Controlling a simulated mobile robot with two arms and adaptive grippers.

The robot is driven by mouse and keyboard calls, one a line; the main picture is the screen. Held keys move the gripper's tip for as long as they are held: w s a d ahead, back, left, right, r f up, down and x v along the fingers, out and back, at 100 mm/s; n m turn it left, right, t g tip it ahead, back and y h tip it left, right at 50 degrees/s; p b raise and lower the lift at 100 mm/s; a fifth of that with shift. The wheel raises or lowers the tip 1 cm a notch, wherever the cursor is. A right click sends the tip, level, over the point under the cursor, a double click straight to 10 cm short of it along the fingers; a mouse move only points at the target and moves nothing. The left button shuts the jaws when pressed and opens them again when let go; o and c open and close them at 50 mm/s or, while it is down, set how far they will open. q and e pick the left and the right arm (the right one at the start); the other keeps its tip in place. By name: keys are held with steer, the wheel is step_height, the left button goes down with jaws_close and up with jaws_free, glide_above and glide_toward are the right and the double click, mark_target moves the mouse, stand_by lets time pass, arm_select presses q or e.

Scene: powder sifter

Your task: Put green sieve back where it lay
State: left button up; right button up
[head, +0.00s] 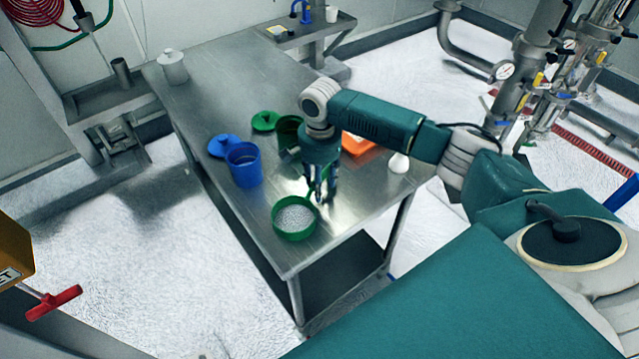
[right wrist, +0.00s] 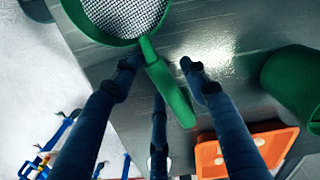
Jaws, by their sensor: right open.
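The green sieve (head: 294,236), a round green rim with a grey mesh, appears to rest on the steel table near its front end. In the right wrist view the sieve (right wrist: 162,75) shows its mesh at the top, with its handle reaching down between my fingers. My right gripper (head: 318,198) is just behind the sieve, pointing down. In the right wrist view its dark fingers (right wrist: 165,75) are spread on both sides of the handle, with a gap on the right. Whether any finger touches it is unclear. My left gripper is out of view.
The steel table (head: 215,100) holds a blue container (head: 244,168), blue lid (head: 222,146), green lid (head: 264,120), green container (head: 288,130), orange item (head: 358,145), small white bottle (head: 399,163) and white canister (head: 173,68). The green container (right wrist: 295,88) is right of my fingers.

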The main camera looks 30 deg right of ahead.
step_height(320, 180, up, 12)
steer(key=shift+f, duration=0.25)
